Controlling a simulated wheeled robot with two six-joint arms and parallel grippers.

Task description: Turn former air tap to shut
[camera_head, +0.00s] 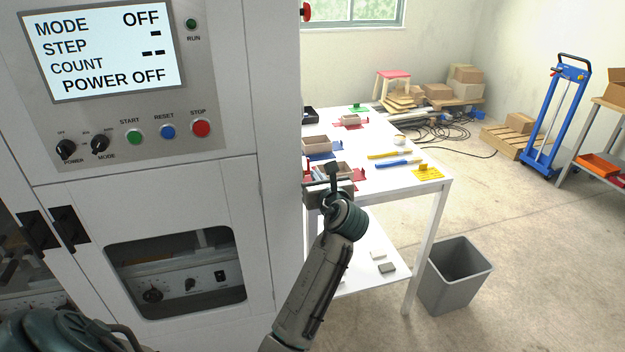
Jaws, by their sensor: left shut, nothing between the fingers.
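The box former is the tall grey cabinet (200,210) filling the left half of the view. Its screen (98,50) reads MODE OFF and POWER OFF. I cannot make out an air tap on the faces that show; the cabinet's right side is seen too edge-on to tell.
The white table (378,178) carries boxes, coloured trays and brushes behind my gripper. A grey bin (455,275) stands at its front right leg. A blue hand truck (557,115) and pallets are farther back.

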